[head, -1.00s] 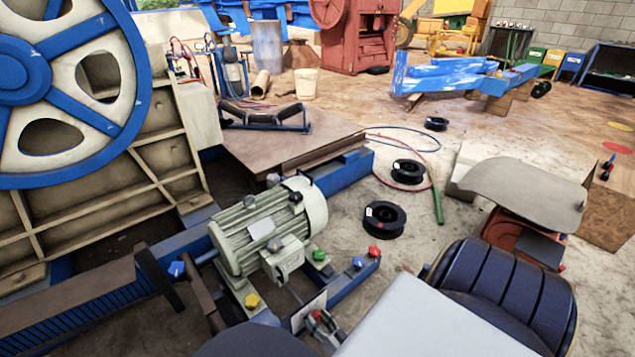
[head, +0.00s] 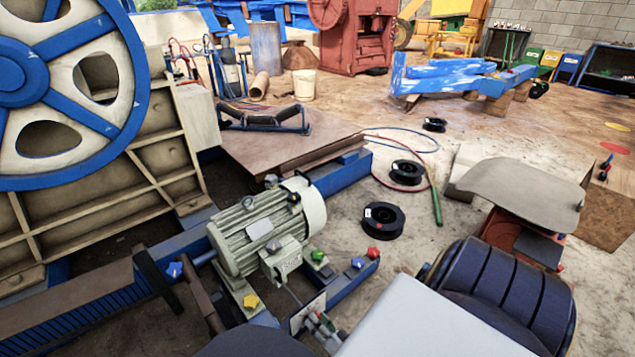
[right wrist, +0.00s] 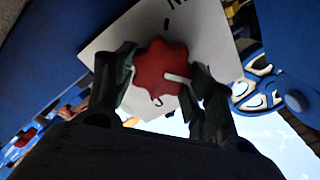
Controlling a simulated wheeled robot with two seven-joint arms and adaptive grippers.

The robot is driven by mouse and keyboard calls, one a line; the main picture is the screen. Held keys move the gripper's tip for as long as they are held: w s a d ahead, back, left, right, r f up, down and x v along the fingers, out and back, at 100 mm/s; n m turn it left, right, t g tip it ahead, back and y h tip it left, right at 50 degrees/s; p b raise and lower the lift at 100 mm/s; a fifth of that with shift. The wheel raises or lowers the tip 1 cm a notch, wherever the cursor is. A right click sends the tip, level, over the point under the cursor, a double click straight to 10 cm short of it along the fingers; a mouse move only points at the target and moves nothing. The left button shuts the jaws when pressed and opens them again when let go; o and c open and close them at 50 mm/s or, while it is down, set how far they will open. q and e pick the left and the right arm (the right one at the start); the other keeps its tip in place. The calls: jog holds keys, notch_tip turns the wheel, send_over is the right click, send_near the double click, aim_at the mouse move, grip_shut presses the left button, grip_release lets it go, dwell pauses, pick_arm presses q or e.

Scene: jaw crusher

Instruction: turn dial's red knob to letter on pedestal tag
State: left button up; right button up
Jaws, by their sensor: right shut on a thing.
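The red knob (right wrist: 150,68), lobed and with a white pointer line, sits on a white dial plate (right wrist: 208,32) in the right wrist view. My right gripper (right wrist: 160,78) is shut on the knob, with a dark finger on each side. The pointer line runs toward the right finger. In the head view my right gripper (head: 322,326) is at the small dial plate (head: 306,312) in front of the motor. I cannot make out a pedestal tag. My left gripper is not in view.
A big blue-spoked wheel (head: 75,85) is at the left. Black spools (head: 383,220) and a green-handled tool (head: 436,205) lie on the floor.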

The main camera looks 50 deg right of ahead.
jog(key=o, duration=1)
jog(key=shift+s+a, duration=0.25)
jog(key=shift+s, duration=1.75)
jog(key=shift+s+a, duration=0.2)
jog(key=shift+s, duration=1.8)
jog(key=shift+s+a, duration=0.25)
jog(key=shift+s, duration=1.75)
jog(key=shift+s, duration=0.1)
